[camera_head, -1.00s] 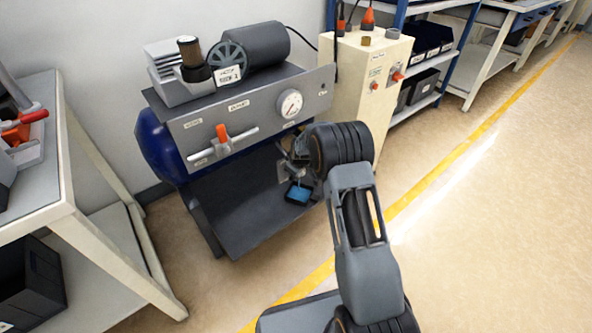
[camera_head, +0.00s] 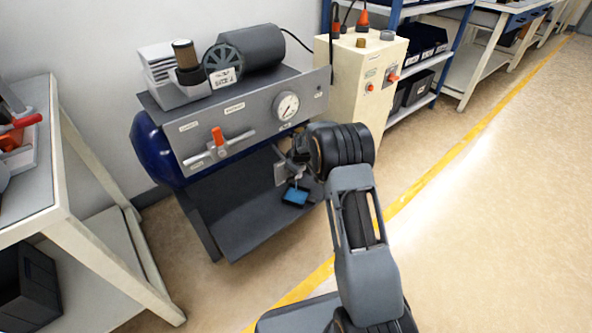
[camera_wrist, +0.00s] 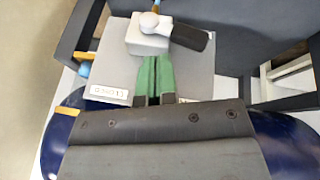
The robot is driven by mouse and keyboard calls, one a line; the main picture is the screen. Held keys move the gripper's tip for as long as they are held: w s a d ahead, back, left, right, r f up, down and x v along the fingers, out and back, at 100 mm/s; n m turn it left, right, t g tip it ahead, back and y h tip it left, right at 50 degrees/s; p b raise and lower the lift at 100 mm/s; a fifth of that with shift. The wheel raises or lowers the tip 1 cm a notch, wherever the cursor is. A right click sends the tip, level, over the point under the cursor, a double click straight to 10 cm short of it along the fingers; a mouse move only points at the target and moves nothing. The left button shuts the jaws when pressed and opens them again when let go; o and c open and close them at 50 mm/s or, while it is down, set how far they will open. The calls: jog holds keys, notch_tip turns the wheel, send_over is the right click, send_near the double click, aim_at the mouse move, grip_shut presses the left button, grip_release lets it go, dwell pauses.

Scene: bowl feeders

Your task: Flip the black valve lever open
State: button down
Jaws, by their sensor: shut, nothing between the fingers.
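The black valve lever (camera_wrist: 188,36) shows in the wrist view, sticking out to the right and slightly down from a pale grey valve body (camera_wrist: 147,36) with a round knob on top. The valve sits on a grey plate (camera_wrist: 200,78). My gripper (camera_wrist: 157,60) is shut and empty, its green fingers side by side. Their tips are just below the valve body and left of the lever; whether they touch the body I cannot tell. In the head view my gripper is at the compressor's right front, largely hidden by my wrist, and I cannot make out the lever there.
The compressor panel (camera_head: 255,112) carries a gauge (camera_head: 286,106) and an orange-handled valve (camera_head: 218,138). A blue item (camera_head: 296,195) hangs below my wrist. A cream cabinet (camera_head: 355,85) stands right of the panel, a workbench (camera_head: 60,170) at the left. Floor at right is clear.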

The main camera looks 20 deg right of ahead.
jog(key=s+a+r+p, duration=0.4)
jog(key=s+r, duration=0.2)
jog(key=r, duration=0.2)
jog(key=shift+r, duration=0.2)
dwell(0.3)
